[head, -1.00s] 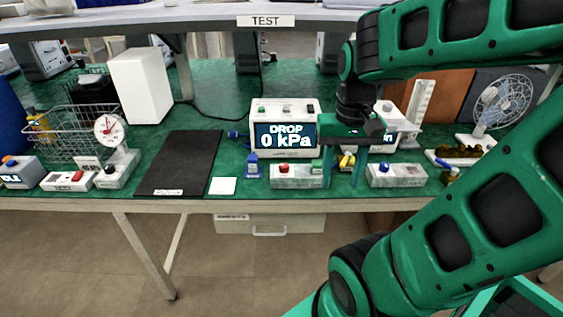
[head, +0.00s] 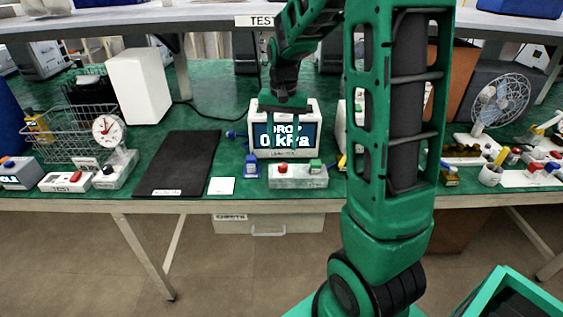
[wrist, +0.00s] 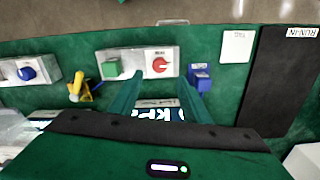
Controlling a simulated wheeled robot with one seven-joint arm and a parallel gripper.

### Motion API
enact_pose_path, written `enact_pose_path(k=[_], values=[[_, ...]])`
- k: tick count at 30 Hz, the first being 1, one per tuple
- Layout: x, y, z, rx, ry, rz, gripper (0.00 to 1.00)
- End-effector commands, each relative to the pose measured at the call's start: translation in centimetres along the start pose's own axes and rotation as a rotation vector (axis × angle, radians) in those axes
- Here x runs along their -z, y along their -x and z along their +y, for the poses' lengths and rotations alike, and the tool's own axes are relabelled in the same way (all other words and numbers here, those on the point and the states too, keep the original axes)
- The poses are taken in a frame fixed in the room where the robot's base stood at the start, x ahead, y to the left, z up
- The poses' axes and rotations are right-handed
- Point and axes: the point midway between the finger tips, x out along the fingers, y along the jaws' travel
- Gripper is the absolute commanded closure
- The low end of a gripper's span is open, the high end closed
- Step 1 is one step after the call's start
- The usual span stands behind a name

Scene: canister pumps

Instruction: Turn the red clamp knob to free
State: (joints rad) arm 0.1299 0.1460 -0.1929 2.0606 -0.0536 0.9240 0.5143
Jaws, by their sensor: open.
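The red clamp knob (head: 282,169) sits on the left part of a pale block (head: 298,182) near the table's front edge. A green square knob (head: 315,165) is on the same block's right part. In the wrist view the red knob (wrist: 160,64) shows a white pointer mark, and its small label is not readable. My gripper (head: 283,110) is above the display unit, behind the block in the head view. In the wrist view its two fingers (wrist: 160,84) are apart and empty. The red knob lies just past the fingertips, roughly between their lines, untouched.
The display unit (head: 311,120) reads 0 kPa under my gripper. A blue clip-like piece (head: 251,167) stands left of the block. A yellow piece (wrist: 78,90) and a block with a blue knob (wrist: 27,72) lie on its other side. A black mat (head: 178,163) is further left.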

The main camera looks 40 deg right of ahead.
Motion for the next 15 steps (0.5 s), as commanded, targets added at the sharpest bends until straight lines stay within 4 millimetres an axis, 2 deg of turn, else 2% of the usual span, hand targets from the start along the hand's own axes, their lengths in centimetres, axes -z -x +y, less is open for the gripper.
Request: enact_pose_path(k=[3,9,15], values=[[-0.1,-2.3,0.0,-0.003,0.001,-0.004,0.57],[-0.2,-5.7,0.1,-0.003,0.001,-0.005,0.57],[-0.1,-7.8,0.1,-0.002,0.001,-0.003,0.57]])
